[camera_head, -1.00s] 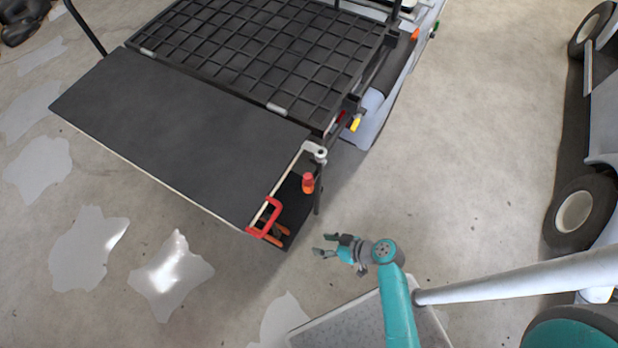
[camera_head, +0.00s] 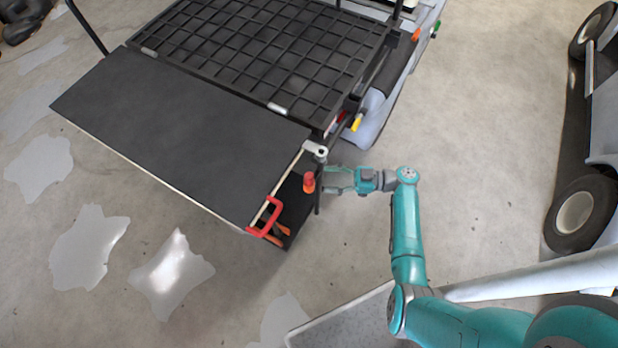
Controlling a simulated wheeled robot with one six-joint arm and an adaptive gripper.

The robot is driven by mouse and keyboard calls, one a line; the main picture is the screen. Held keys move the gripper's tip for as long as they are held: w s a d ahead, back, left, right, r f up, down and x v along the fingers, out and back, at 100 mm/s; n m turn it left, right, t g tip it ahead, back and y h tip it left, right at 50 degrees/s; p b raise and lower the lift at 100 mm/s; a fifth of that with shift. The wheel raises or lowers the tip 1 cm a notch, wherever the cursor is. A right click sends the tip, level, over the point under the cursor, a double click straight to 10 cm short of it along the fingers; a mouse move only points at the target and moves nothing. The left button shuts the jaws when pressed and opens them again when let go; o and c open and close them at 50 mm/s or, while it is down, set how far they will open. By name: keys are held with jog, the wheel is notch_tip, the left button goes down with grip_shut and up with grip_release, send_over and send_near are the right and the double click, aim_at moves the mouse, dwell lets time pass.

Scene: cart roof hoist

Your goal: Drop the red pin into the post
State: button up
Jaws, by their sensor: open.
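The red pin (camera_head: 309,180), with a red top and an orange lower part, stands upright at the right end of the dark tray beside the black panel. A grey bracket with a round hole (camera_head: 320,152), which looks like the post's top, sits at the panel's corner just beyond the pin. My gripper (camera_head: 326,179) is open and empty, just right of the pin with its fingers pointing left at it. The fingertips look apart from the pin, but I cannot tell their height against it. The pin's lower end is hidden.
A red U-shaped handle (camera_head: 270,217) and orange-handled tools (camera_head: 282,232) are in the near part of the tray (camera_head: 292,202). The black panel (camera_head: 180,135) and a black grid rack (camera_head: 260,50) lie to the left. Floor to the right is clear up to a wheeled vehicle (camera_head: 575,212).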

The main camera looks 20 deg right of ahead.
aim_at(309, 177)
jog(key=shift+r+x, duration=0.2)
jog(key=shift+x, duration=3.2)
grip_shut()
